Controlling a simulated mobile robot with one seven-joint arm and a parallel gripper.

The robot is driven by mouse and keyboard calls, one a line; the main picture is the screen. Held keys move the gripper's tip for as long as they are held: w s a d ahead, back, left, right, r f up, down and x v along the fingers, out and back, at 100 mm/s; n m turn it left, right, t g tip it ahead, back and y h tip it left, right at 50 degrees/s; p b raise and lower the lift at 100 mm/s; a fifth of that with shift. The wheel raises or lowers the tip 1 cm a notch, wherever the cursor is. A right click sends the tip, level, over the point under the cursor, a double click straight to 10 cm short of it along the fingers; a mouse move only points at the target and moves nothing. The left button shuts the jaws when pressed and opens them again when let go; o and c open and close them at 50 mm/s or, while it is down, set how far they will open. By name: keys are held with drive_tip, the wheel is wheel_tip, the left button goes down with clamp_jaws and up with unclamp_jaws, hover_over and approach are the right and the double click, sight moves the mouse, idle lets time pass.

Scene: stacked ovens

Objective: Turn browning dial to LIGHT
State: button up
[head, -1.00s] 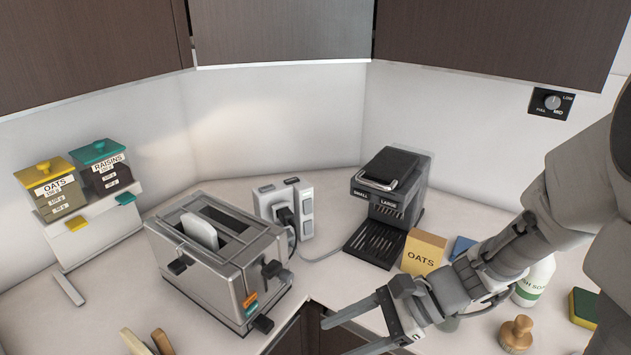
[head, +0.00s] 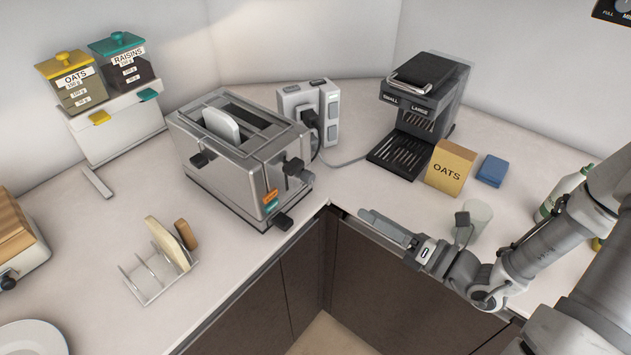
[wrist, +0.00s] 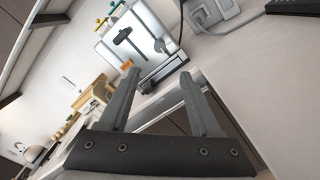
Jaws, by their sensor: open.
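The silver toaster (head: 222,168) stands on the counter with a pale slice in one slot. I cannot read the labels or tell where any dial points. My gripper (head: 412,216) is open and empty, right of the toaster and apart from it, near the counter's inner edge. In the wrist view, the toaster's end face (wrist: 118,45) shows beyond my open fingers (wrist: 160,77), with a dark T-shaped control on it.
A power outlet block (head: 312,108) stands behind the toaster. A coffee machine (head: 420,100), oats box (head: 450,168), blue sponge (head: 492,170) and glass (head: 474,220) are at the right. A bread rack (head: 155,278) stands at front left. The counter's inner corner lies between toaster and gripper.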

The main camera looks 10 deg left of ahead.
sight(312, 180)
drive_tip(key=x, duration=1.5)
drive_tip(key=shift+w+a, duration=0.1)
drive_tip(key=shift+a, duration=0.25)
clamp_jaws()
